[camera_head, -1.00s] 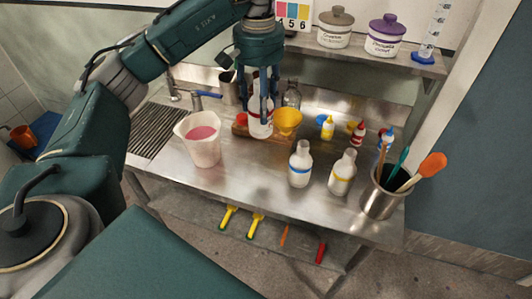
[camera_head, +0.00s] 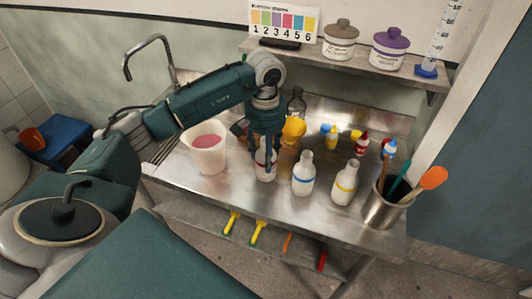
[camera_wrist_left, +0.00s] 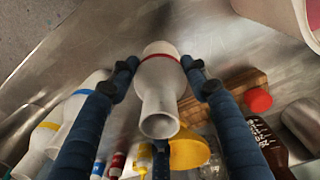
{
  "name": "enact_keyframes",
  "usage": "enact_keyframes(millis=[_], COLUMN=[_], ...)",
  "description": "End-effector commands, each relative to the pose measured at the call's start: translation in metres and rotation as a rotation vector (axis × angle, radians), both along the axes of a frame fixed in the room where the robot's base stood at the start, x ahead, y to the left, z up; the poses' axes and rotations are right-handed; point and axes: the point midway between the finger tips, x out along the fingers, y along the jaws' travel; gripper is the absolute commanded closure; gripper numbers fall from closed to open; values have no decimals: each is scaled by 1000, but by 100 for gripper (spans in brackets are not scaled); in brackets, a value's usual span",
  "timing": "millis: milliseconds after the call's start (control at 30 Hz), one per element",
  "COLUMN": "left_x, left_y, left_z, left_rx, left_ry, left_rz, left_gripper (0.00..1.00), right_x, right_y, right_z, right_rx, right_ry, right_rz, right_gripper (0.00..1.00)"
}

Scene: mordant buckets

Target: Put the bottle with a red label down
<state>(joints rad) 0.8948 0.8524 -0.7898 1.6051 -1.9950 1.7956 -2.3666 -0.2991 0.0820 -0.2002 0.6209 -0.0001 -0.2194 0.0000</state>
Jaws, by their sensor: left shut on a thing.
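The bottle with a red label (camera_head: 265,173) is white and stands upright at the steel bench top, left of the blue-banded bottle. I cannot tell whether its base touches the steel. My left gripper (camera_head: 265,152) comes down from above and is shut on it. In the left wrist view the bottle (camera_wrist_left: 158,88) lies between the two fingers (camera_wrist_left: 160,75), its open mouth facing the camera and its red band at the far end. The fingers hide part of the bottle in the head view. My right gripper is not in view.
A white jug of pink liquid (camera_head: 208,158) stands to the left. A blue-banded bottle (camera_head: 303,178) and a yellow-banded bottle (camera_head: 344,187) stand to the right, near a steel pot of tools (camera_head: 381,208). A yellow funnel (camera_head: 294,130) is behind. The bench's front strip is clear.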

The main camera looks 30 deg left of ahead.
Motion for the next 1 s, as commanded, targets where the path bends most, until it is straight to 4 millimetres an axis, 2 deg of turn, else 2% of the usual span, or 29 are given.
enact_keyframes(millis=[233,267,333,700,767,867,1000], left_x=[0,0,0,0,1,2,2], left_y=[0,0,0,0,0,0,0], left_z=[-4,-3,-2,3,6,21,52], left_rx=[0,0,0,0,1,0,0], left_ry=[0,0,1,1,-3,-6,-8], left_rz=[0,0,0,0,0,0,-1], left_gripper=[88,47,34,34,34,34,34], right_x=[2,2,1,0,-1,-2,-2], right_y=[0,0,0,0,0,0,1], right_z=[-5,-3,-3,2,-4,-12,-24], right_rx=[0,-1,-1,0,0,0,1], right_ry=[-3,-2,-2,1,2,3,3], right_rz=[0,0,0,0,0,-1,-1], right_gripper=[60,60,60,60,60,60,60])
